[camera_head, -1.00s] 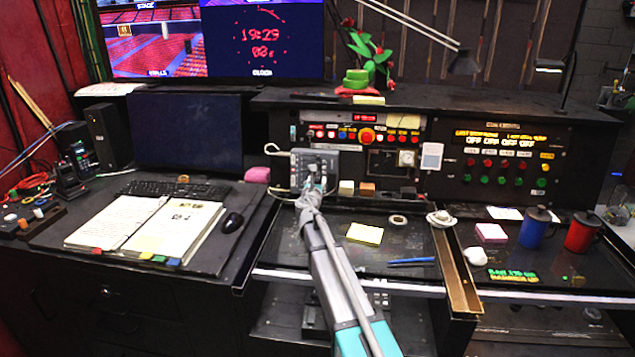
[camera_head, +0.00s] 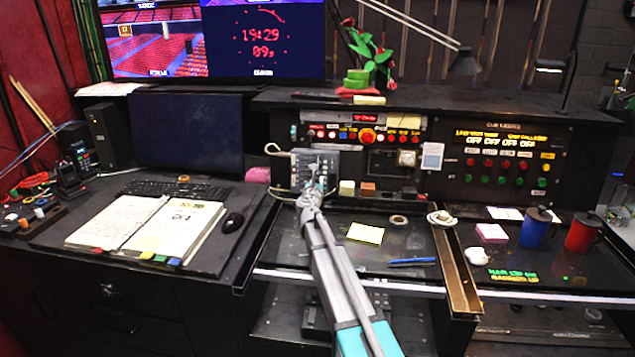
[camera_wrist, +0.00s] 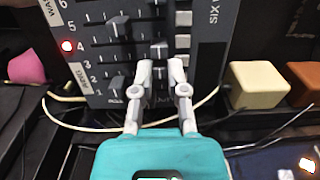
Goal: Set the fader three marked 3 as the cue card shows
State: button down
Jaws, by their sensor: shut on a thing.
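The grey fader box (camera_head: 316,163) stands against the console, left of its red-button panel. In the wrist view its face (camera_wrist: 95,50) shows several slots with grey knobs and a column of numerals 1 to 6. My gripper (camera_wrist: 161,70) is at the lower part of this face, its fingertips closed on a small grey fader knob (camera_wrist: 160,74). Other knobs stand at different heights beside it. I cannot tell which fader is marked 3. In the head view my gripper (camera_head: 318,178) covers part of the box. A pale card (camera_head: 432,156) stands further right, its print unreadable.
A cream block (camera_wrist: 257,85) and a brown block (camera_wrist: 305,82) sit right of the box. A pale cable (camera_wrist: 190,112) loops below it. A pink item (camera_wrist: 26,67) lies to its left. Yellow notes (camera_head: 365,233) and a blue pen (camera_head: 411,262) lie on the desk.

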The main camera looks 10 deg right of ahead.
aim_at(301, 175)
jog(key=shift+w+a, duration=0.35)
jog(key=shift+a, duration=0.65)
jog(key=shift+w+a, duration=0.35)
jog(key=shift+a, duration=0.7)
jog(key=shift+w+a, duration=0.35)
jog(key=shift+a, duration=0.65)
jog(key=c, duration=0.6)
grip_release()
jog(key=shift+a, duration=0.1)
jog(key=shift+c, duration=0.2)
jog(key=shift+s, duration=0.15)
jog(key=v, duration=1.2)
